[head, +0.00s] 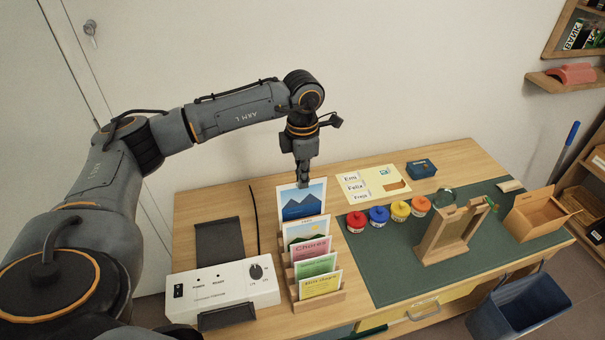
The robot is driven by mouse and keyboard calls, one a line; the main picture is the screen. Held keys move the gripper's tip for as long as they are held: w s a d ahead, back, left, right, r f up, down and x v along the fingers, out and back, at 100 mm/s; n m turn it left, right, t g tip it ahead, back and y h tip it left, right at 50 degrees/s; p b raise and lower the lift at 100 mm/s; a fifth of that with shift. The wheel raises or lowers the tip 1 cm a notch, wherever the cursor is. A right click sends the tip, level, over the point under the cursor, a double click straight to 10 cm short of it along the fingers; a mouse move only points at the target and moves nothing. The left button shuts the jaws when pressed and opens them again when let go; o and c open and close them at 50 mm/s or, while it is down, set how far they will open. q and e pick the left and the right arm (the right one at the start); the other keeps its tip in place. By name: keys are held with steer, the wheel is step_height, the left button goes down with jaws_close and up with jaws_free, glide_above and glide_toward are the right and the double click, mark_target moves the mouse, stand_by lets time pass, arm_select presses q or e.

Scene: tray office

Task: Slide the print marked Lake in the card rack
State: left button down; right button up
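A white-bordered print (302,201) with blue mountains is upright at the back end of the wooden card rack (321,299). Small text along its lower edge is too small to read. My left gripper (303,183) points straight down at the print's top edge, its fingers close together and apparently pinching it. The cards in front hide whether the print's lower edge sits in a slot. In front of it stand a landscape card (304,230), a pink card marked Chores (309,249), a green card (315,266) and a yellow card (320,285). My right gripper is out of view.
A white machine (222,286) with a dark tray (219,240) stands left of the rack. Several paint jars, including a red one (356,221), are close on its right. A wooden frame stand (447,233) and an open box (537,213) are farther right on the green mat (390,268).

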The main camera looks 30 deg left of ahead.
mark_target(303, 196)
arm_select(q)
steer(key=shift+f+b, duration=0.3)
steer(key=shift+f, duration=0.35)
steer(key=shift+f+b, duration=1.95)
steer(key=shift+f, duration=0.75)
steer(key=c, duration=1.4)
jaws_free()
steer(key=shift+c, duration=0.2)
steer(key=shift+o, duration=0.2)
steer(key=o, duration=0.4)
steer(key=shift+c, duration=0.2)
steer(key=shift+r, duration=0.1)
